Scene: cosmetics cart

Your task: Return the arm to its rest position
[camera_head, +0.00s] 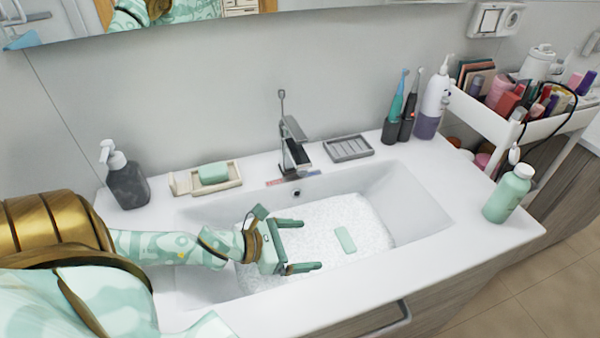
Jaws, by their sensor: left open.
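My left arm comes in from the left and reaches over the white sink basin. My left gripper (305,245) is open and empty, its two dark fingers pointing right, above the foamy water (325,215) in the basin. A small pale green bar (345,239) lies on the foam to the right of the fingers, apart from them. My right gripper is not in view.
The faucet (294,150) stands behind the basin. A soap dish with a green bar (213,173), a dark dispenser (126,180), toothbrushes (395,110) and a green bottle (510,194) stand around it. A filled cosmetics cart (545,123) is at the right.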

